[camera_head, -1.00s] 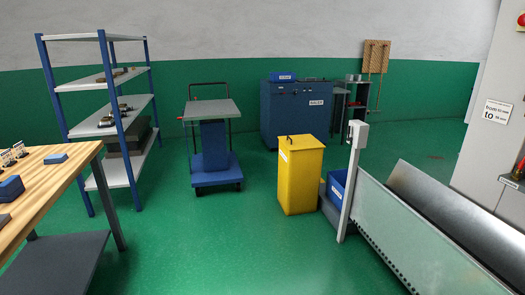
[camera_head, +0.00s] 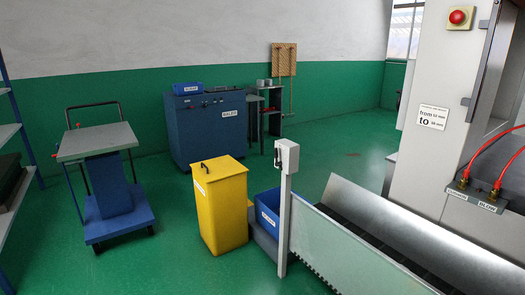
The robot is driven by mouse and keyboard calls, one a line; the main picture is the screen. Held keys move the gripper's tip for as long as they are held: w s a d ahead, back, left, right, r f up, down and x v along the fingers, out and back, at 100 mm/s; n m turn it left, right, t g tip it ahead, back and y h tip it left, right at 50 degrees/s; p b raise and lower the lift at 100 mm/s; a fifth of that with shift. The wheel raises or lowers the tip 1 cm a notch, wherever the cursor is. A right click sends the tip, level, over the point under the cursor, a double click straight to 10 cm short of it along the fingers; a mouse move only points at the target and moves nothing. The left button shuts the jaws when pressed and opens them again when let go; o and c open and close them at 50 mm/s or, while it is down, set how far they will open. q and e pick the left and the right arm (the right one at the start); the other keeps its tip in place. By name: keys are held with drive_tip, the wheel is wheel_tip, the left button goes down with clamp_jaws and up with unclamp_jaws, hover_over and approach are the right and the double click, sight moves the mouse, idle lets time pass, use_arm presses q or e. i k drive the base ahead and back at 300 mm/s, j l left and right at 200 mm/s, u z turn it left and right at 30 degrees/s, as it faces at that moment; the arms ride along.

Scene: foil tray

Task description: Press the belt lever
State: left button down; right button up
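A grey-white post (camera_head: 284,215) stands at the near left end of the belt conveyor, with a small box (camera_head: 287,156) on top. A small dark part shows on the left side of this box; it may be the belt lever, but it is too small to tell. The conveyor has a pale side panel (camera_head: 345,255) and a metal guard (camera_head: 420,235) behind it. Neither of my grippers is in view.
A yellow bin (camera_head: 222,205) and a blue crate (camera_head: 267,212) stand left of the post. A lift cart (camera_head: 110,185) is at the left, a blue cabinet (camera_head: 208,125) behind. A machine with a red button (camera_head: 457,17) and red hoses (camera_head: 495,165) is right. Green floor is open in front.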

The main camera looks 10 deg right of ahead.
sight(277, 163)
drive_tip(key=i+z, duration=0.15)
drive_tip(key=i, duration=1.2)
drive_tip(key=i+j+z, duration=0.15)
drive_tip(key=i+z, duration=0.35)
drive_tip(key=i+j+z, duration=0.45)
drive_tip(key=i, duration=0.2)
drive_tip(key=i+j+z, duration=0.5)
